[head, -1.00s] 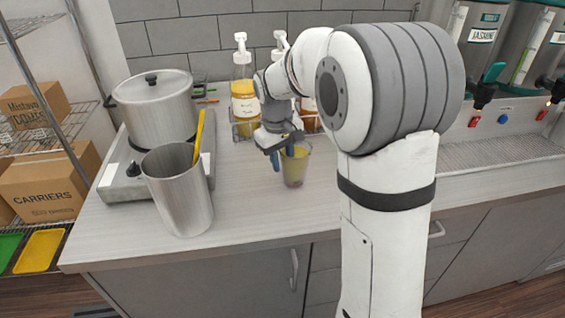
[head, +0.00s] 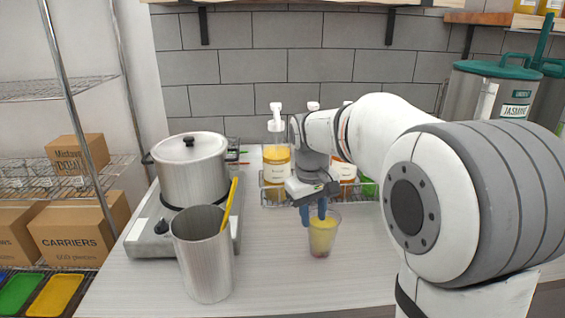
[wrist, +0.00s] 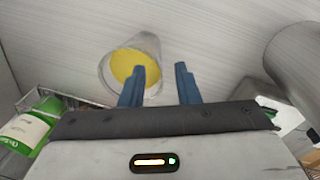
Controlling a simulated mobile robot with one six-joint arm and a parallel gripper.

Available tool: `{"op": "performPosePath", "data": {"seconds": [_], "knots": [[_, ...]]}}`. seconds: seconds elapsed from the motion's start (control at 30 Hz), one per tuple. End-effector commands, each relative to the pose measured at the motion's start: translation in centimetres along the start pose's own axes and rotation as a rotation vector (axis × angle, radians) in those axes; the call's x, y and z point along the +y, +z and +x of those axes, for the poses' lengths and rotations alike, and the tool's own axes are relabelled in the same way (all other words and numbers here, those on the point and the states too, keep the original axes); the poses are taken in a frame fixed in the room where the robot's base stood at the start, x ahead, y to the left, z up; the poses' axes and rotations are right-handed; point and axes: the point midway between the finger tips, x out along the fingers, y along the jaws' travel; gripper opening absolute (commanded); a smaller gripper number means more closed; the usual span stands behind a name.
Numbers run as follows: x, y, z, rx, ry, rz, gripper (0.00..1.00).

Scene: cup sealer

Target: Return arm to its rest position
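My gripper (head: 313,212) points down at the clear cup (head: 322,239), just above or beside its rim. In the wrist view its two blue fingers (wrist: 161,72) stand apart with nothing held between them. The cup also shows in the wrist view (wrist: 130,68), beyond the left finger, with yellow contents. It stands upright on the counter (head: 270,285). Whether a finger touches the cup, I cannot tell. My arm reaches in from the right, bent low over the counter.
A tall metal container (head: 203,262) with a yellow utensil (head: 230,203) stands left of the cup. Behind it, a lidded pot (head: 190,172) sits on a burner (head: 150,238). Pump bottles (head: 276,172) in a wire rack stand behind my gripper. Tea dispensers (head: 490,92) are at the right.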

Motion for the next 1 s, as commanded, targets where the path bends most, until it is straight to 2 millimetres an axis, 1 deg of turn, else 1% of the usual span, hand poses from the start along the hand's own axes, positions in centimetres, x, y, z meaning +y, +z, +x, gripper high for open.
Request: {"op": "performPosePath", "data": {"seconds": [0.03,0.07,0.1,0.17,0.2,0.23,0.3,0.4,0.5,0.6,0.7,1.0], "knots": [[-0.1,1.7,-0.4,0.016,-0.002,0.022,0.29],[-0.2,2.7,-0.5,0.025,-0.004,0.039,0.29],[-0.4,4.3,-0.6,0.039,-0.008,0.064,0.29],[-0.9,6.8,-0.6,0.061,-0.014,0.104,0.29],[-1.2,8.5,-0.5,0.075,-0.017,0.13,0.29],[-1.5,9.7,-0.3,0.087,-0.02,0.151,0.29],[-2.1,12.5,0.1,0.114,-0.027,0.199,0.29],[-3.1,16.1,1.2,0.145,-0.036,0.261,0.29],[-4.0,18.7,2.2,0.171,-0.044,0.31,0.29],[-4.6,20.4,3.0,0.187,-0.049,0.343,0.29],[-4.9,21.2,3.5,0.195,-0.051,0.361,0.29],[-5.0,21.4,3.6,0.196,-0.052,0.365,0.29]]}}
